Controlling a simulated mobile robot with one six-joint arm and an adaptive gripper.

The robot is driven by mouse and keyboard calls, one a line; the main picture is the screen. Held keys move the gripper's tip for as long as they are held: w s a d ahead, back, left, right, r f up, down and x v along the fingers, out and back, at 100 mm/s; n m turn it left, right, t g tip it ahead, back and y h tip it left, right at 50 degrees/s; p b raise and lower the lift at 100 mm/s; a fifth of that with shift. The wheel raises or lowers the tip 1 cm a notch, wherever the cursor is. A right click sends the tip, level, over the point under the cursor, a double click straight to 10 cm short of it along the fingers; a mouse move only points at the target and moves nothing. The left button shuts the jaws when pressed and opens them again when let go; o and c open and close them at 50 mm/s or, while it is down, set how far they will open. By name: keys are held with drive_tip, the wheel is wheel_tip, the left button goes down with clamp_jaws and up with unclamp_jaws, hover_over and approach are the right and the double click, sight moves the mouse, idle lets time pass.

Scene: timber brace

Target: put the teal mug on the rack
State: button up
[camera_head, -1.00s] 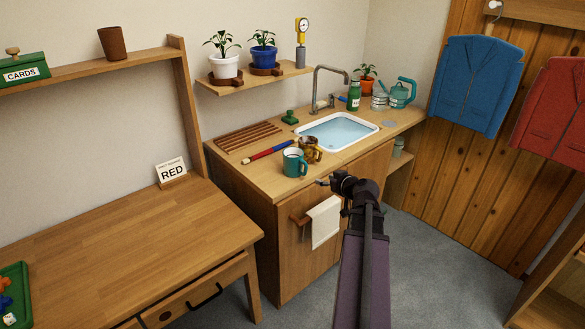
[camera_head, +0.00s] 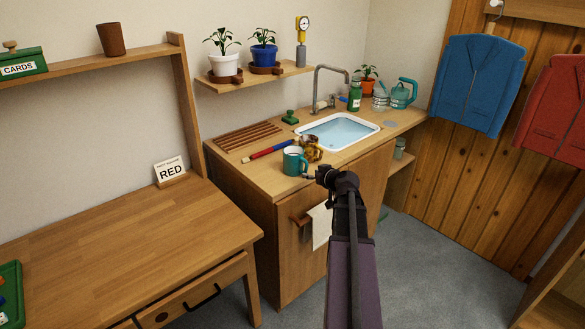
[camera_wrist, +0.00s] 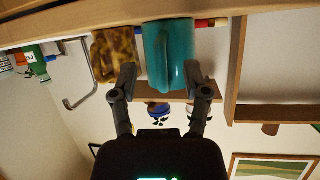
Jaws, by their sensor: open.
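The teal mug (camera_head: 293,163) stands upright on the wooden counter near its front edge, left of the sink. In the head view my gripper (camera_head: 313,178) is at the counter's front edge, close to the mug's right side. The slatted wooden rack (camera_head: 248,137) lies at the counter's back left, with nothing on it.
A brown patterned mug (camera_head: 312,150) stands close behind the teal mug, and shows beside it in the wrist view (camera_wrist: 113,52). A red and blue rod (camera_head: 268,151) lies between the rack and the mugs. The sink (camera_head: 338,131) is to the right, with a tall faucet.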

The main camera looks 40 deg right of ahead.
sight(297, 164)
drive_tip(key=shift+w, duration=0.15)
drive_tip(key=shift+b+x, duration=0.9)
drive_tip(key=shift+x, duration=1.6)
drive_tip(key=shift+a, duration=0.1)
clamp_jaws()
